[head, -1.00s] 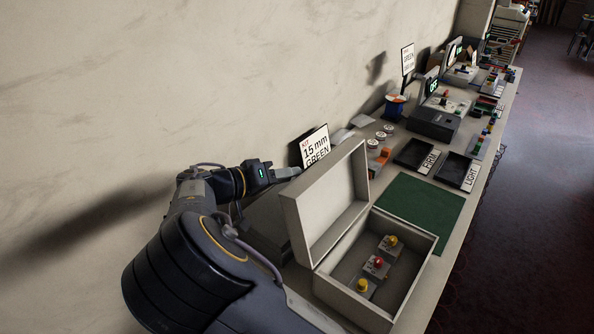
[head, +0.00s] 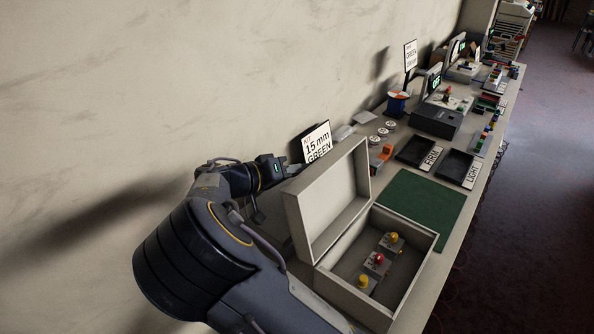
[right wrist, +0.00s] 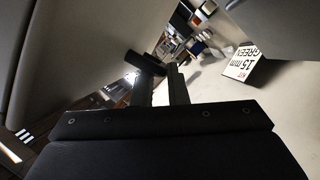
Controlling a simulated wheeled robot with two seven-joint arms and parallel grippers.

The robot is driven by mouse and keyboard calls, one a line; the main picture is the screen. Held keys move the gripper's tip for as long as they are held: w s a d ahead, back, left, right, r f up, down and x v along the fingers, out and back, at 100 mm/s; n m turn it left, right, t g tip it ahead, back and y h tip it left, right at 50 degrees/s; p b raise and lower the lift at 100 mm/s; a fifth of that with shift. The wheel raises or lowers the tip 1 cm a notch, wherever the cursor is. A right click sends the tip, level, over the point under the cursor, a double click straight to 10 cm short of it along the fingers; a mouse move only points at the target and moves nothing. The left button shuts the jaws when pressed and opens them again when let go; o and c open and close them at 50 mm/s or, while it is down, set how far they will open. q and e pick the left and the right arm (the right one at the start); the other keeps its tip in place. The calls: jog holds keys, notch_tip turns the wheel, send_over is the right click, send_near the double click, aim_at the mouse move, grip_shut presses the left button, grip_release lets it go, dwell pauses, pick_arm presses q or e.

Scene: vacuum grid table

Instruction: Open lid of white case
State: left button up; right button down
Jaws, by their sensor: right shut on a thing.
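The white case (head: 330,287) stands open on the near part of the table. Its lid (head: 325,200) is raised upright, leaning back on the left side of the case. My right gripper (head: 292,169) is behind the lid near its upper edge, its fingertips partly hidden. In the right wrist view, the fingers (right wrist: 163,75) are close together beside the lid's pale panel (right wrist: 95,45); the gripper is shut on the lid, though the contact is hard to see. My left gripper is out of view.
Several small blocks with red or yellow knobs (head: 376,262) lie in the case. A green mat (head: 425,200), two black trays (head: 455,166) and a "15 mm GREEN" sign (head: 317,143) stand beyond. The wall is close on the left.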

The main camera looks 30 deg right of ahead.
aim_at(310, 167)
jog(key=shift+s, duration=0.1)
jog(key=s+r+b, duration=0.1)
jog(key=s+d+b, duration=0.1)
jog(key=s, duration=0.1)
jog(key=shift+d+r+m+t, duration=0.1)
jog(key=shift+r+m+t, duration=0.2)
jog(key=shift+r, duration=0.1)
jog(key=shift+s+d+r, duration=0.15)
jog(key=shift+s+r, duration=0.1)
jog(key=shift+s, duration=0.1)
jog(key=shift+w, duration=0.1)
jog(key=c, duration=1.5)
grip_release()
